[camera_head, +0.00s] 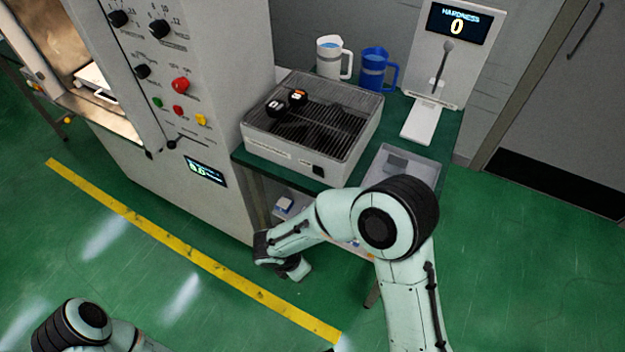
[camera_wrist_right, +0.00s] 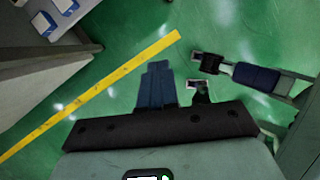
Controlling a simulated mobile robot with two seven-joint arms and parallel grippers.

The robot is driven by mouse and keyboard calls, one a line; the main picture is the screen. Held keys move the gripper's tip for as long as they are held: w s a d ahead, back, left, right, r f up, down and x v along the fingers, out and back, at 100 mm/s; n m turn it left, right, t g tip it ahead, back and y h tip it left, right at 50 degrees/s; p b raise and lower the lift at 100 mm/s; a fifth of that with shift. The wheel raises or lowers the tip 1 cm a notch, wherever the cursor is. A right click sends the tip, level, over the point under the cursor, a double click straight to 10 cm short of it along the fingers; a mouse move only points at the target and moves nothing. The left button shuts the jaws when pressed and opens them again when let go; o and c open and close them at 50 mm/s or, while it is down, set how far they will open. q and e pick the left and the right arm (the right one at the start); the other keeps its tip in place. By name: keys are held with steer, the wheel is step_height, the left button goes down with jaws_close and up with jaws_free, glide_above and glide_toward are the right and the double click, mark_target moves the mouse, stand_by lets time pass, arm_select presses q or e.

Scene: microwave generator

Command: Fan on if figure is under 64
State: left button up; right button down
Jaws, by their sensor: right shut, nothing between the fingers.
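The hardness tester (camera_head: 432,75) stands at the back right of the bench, and its screen (camera_head: 457,25) reads HARDNESS 0. A grey box with a dark slatted top (camera_head: 255,125), which looks like the fan unit, sits on the bench. A small black switch (camera_head: 318,170) is on its front face; its position is too small to tell. My right gripper (camera_wrist_right: 157,85) is shut and empty, low in front of the bench, apart from the fan unit.
A tall machine (camera_head: 215,60) with knobs, coloured buttons and a small display (camera_head: 205,172) stands to the left. A white jug (camera_head: 328,58) and a blue jug (camera_head: 374,70) stand behind the fan unit. A grey tray (camera_head: 415,160) is right of it. The green floor is clear.

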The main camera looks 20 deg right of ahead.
arm_select(q)
steer(key=shift+s+f+b, duration=0.25)
steer(key=shift+f+b, duration=0.15)
steer(key=shift+f, duration=0.15)
steer(key=shift+s+f+b, duration=0.25)
steer(key=shift+f+b, duration=0.1)
steer(key=shift+f, duration=0.2)
arm_select(e)
steer(key=w+r+n+t+h, duration=0.2)
steer(key=w+r+t, duration=0.1)
steer(key=r, duration=0.6)
steer(key=w+r+n+t+h, duration=0.2)
steer(key=w+r, duration=0.3)
steer(key=r, duration=0.5)
steer(key=shift+a+r+n+t+h, duration=0.15)
steer(key=shift+n+t+h, duration=0.15)
steer(key=shift+t, duration=0.6)
steer(key=shift+w, duration=0.15)
glide_toward(319, 171)
step_height(319, 171, down, 4)
steer(key=w+d, duration=0.2)
steer(key=d, duration=0.1)
arm_select(q)
steer(key=shift+w+r+p, duration=0.15)
steer(key=shift+r+p, duration=0.2)
steer(key=shift+r, duration=0.05)
arm_select(e)
steer(key=shift+w+d+r, duration=0.25)
steer(key=shift+w+d, duration=0.05)
steer(key=shift+w, duration=0.35)
